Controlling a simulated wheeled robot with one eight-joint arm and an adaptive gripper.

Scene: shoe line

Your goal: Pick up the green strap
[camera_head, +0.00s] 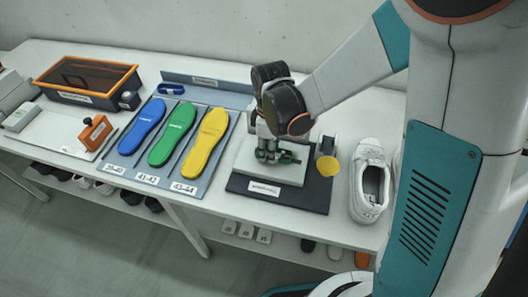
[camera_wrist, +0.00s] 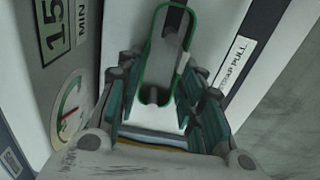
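The green strap (camera_wrist: 143,75) shows in the wrist view as a green-edged loop around a pale middle with a dark slot. It lies between the two fingers of my gripper (camera_wrist: 160,78), which stand apart on either side of it. I see no clear finger contact with the strap. In the head view my gripper (camera_head: 270,153) points down over the grey block of the strap-pull stand (camera_head: 242,168). A bit of the green strap (camera_head: 288,157) shows just right of the fingers; the rest is hidden by them.
A yellow disc (camera_head: 328,166) stands at the stand's right, beside a white shoe (camera_head: 370,185). Blue (camera_head: 142,126), green (camera_head: 172,134) and yellow (camera_head: 205,143) insoles lie on a tray to the left. A blue strap (camera_head: 171,89) lies behind them. An orange-rimmed box (camera_head: 88,66) is at far left.

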